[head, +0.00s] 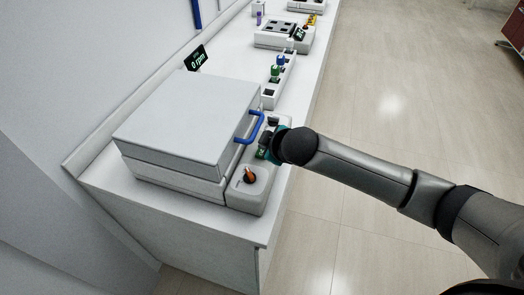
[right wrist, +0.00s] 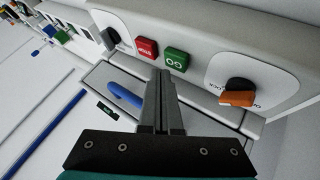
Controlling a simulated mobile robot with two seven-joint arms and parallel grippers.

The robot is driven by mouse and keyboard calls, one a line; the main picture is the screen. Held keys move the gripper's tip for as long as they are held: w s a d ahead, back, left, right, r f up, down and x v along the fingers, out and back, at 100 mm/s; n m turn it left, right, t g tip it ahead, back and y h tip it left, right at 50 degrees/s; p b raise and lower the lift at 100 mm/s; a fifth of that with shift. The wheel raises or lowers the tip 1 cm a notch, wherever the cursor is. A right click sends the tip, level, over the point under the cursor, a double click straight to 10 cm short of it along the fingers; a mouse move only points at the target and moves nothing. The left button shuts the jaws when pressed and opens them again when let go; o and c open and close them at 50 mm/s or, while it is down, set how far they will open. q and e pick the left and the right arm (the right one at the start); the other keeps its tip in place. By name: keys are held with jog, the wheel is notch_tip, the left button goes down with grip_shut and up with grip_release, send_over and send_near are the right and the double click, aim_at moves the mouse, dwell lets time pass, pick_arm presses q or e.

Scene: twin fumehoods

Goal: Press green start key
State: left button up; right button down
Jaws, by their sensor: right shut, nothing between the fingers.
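The green start key (right wrist: 175,59), marked GO, sits on the front control panel of a white machine in the right wrist view. A red stop key (right wrist: 147,48) is just left of it. My right gripper (right wrist: 161,74) is shut and empty, its fingertips pointing at the panel just below the green key and between the two keys. I cannot tell whether they touch it. In the head view my right gripper (head: 265,151) is at the panel, partly hidden by my arm, and the green key cannot be made out. My left gripper is not in view.
The white machine (head: 187,118) has a shut lid with a blue handle (head: 252,127) and a display (head: 196,58) reading 0 rpm. An orange-black knob (right wrist: 238,92) is right of the keys. A tube rack (head: 279,80) and another device (head: 275,36) stand farther along.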

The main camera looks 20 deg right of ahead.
jog(key=shift+f, duration=0.4)
jog(key=shift+f, duration=0.45)
dwell(0.5)
dwell(0.3)
jog(key=shift+r+p, duration=0.85)
jog(key=shift+p, duration=0.2)
notch_tip(320, 180, up, 5)
jog(key=p, duration=0.5)
jog(key=shift+r+p, duration=0.1)
jog(key=shift+p, duration=0.3)
